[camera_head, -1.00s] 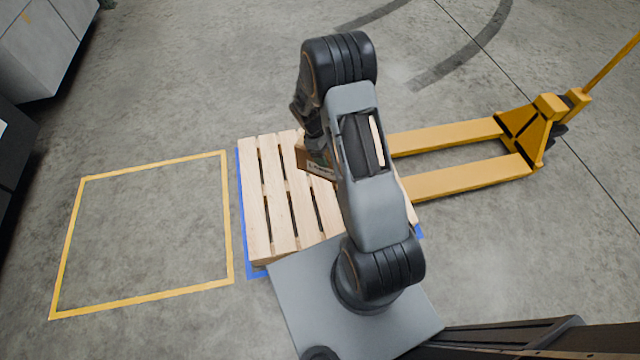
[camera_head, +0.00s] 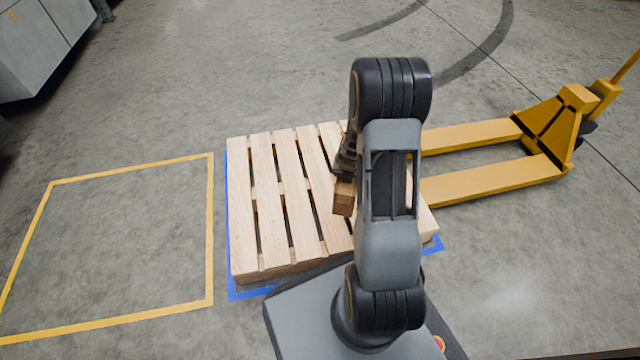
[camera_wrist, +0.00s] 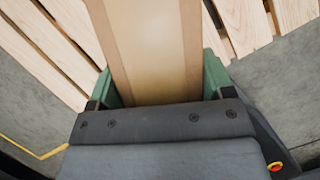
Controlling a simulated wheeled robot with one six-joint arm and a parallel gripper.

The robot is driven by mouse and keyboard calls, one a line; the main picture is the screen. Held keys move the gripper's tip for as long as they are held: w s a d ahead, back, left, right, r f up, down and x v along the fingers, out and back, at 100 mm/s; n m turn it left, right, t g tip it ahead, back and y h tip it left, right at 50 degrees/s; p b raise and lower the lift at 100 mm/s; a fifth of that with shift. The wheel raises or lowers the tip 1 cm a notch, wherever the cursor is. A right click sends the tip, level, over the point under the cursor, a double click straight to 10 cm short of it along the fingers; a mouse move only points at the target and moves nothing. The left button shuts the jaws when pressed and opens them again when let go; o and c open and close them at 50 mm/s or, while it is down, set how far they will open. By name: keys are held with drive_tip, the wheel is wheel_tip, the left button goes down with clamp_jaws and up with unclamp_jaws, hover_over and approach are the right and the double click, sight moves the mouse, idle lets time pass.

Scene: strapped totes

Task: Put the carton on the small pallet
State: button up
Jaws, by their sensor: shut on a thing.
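A brown carton (camera_head: 344,197) shows in the head view beside my arm, over the small pallet; most of it is hidden behind the arm. The wrist view shows the carton (camera_wrist: 155,50) between the green fingers of my gripper (camera_wrist: 158,85), which is shut on it. The small pallet (camera_head: 268,200) is of pale wooden slats, lying inside a blue floor outline. Its slats also show on both sides of the carton in the wrist view (camera_wrist: 55,50). I cannot tell whether the carton touches the slats.
A yellow pallet jack (camera_head: 490,180) stands right of the pallet, its forks pointing at it. An empty yellow floor outline (camera_head: 212,230) lies to the left. Grey cabinets (camera_head: 40,45) stand at the far left. The left part of the pallet is bare.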

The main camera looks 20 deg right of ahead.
drive_tip(key=w+a+f+b, duration=0.2)
drive_tip(key=w+f, duration=1.1)
drive_tip(key=shift+w+a+f+n, duration=0.2)
drive_tip(key=shift+w+a+n, duration=0.1)
drive_tip(key=shift+w+a, duration=0.1)
